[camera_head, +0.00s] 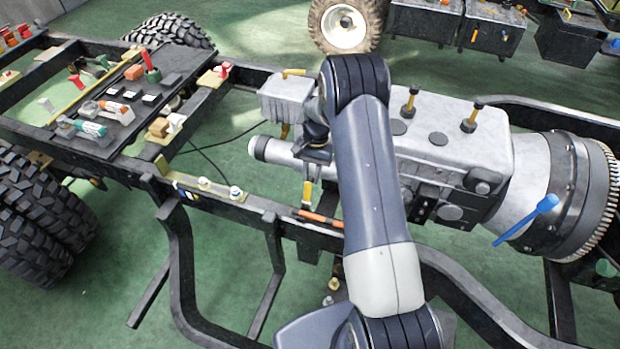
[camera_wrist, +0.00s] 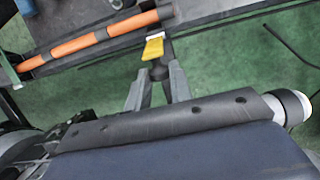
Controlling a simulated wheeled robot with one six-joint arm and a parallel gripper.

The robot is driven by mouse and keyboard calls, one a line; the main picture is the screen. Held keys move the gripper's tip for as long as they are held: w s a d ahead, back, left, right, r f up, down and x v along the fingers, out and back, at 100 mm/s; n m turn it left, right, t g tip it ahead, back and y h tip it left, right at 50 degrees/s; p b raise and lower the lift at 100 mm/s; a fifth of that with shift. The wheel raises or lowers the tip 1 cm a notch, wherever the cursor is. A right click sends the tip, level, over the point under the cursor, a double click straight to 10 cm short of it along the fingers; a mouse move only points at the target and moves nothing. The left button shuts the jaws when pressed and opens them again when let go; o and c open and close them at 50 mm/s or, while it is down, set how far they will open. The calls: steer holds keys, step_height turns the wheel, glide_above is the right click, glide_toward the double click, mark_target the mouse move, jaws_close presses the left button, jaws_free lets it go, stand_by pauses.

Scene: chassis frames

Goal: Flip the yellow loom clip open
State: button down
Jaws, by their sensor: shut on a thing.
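The yellow loom clip (camera_wrist: 153,48) shows in the wrist view just beyond my fingertips, next to the orange loom (camera_wrist: 72,46). A small dark piece at its near end lies between the fingertips of my gripper (camera_wrist: 159,75). My gripper is shut on this end of the clip. In the head view the yellow clip (camera_head: 307,194) hangs below my gripper (camera_head: 308,172), above the black frame rail, with the orange loom (camera_head: 322,217) just below and to the right. My arm hides part of the loom. The exact angle of the clip is hard to tell.
A large grey gearbox (camera_head: 455,135) stands close to the right of my arm. A blue-handled thing (camera_head: 527,220) sticks out near its bell housing. The black chassis rail (camera_head: 270,215) runs below. Several small clips sit on the rail to the left. Green floor shows between the members.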

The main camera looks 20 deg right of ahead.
steer(key=shift+w+d+f+g, duration=0.1)
steer(key=shift+w+g, duration=0.05)
steer(key=shift+g, duration=0.15)
steer(key=c, duration=1.3)
jaws_free()
steer(key=b+v, duration=0.2)
steer(key=v, duration=0.9)
steer(key=shift+d, duration=0.15)
steer(key=shift+f, duration=0.1)
